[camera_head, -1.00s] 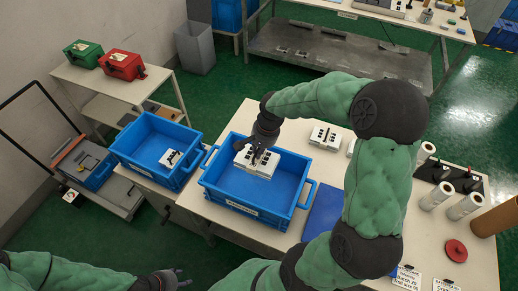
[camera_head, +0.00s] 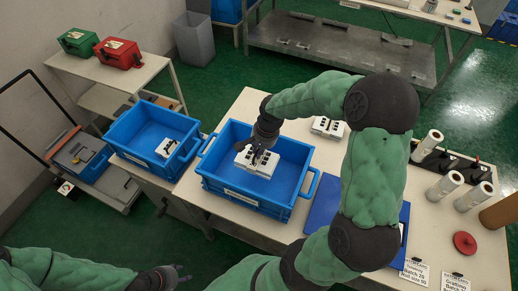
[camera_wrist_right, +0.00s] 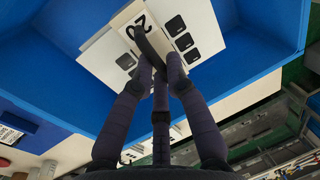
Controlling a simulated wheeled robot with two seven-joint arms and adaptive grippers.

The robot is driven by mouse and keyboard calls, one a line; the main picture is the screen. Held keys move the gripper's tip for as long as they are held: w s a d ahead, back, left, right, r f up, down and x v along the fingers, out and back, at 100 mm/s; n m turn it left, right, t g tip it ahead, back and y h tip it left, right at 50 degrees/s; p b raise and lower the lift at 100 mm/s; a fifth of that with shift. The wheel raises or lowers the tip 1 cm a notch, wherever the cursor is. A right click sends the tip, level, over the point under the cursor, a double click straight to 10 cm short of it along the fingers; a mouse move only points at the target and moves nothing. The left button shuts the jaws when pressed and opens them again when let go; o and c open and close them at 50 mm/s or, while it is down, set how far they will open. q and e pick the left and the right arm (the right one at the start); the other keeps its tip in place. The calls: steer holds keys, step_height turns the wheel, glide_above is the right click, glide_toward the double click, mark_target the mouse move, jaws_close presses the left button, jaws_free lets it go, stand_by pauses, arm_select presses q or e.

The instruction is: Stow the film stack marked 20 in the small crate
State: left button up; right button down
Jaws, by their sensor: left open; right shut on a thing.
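The film stack marked 20 (camera_wrist_right: 140,26) is white with dark keypad squares. My right gripper (camera_head: 262,150) is shut on it inside the larger blue crate (camera_head: 242,198) on the table. The right wrist view shows its dark fingers (camera_wrist_right: 158,72) over the stack. Another white keypad piece (camera_wrist_right: 108,62) shows beside or under it; I cannot tell which. The small blue crate (camera_head: 122,150) stands to the left and holds a small white keypad stack (camera_head: 166,148). My left gripper (camera_head: 176,277) is open and empty at the bottom, low in front of the crates.
Another white keypad stack (camera_head: 327,127) lies on the table (camera_head: 440,232) behind the large crate. A blue flat panel (camera_head: 322,207) lies right of it, partly behind my right arm. White rolls (camera_head: 445,186) and a red disc (camera_head: 465,242) are at the right. Crate walls stand between the two crates.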

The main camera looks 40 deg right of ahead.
steer(key=shift+f+b, duration=3.3)
steer(key=shift+f, duration=1.65)
steer(key=shift+f+b, duration=0.3)
steer(key=shift+f, duration=0.1)
steer(key=c, duration=1.2)
jaws_free()
steer(key=shift+o, duration=0.2)
steer(key=r, duration=0.4)
steer(key=s+r, duration=0.1)
steer(key=r, duration=0.3)
steer(key=s+d+r, duration=0.1)
steer(key=r, duration=0.2)
steer(key=shift+r, duration=0.4)
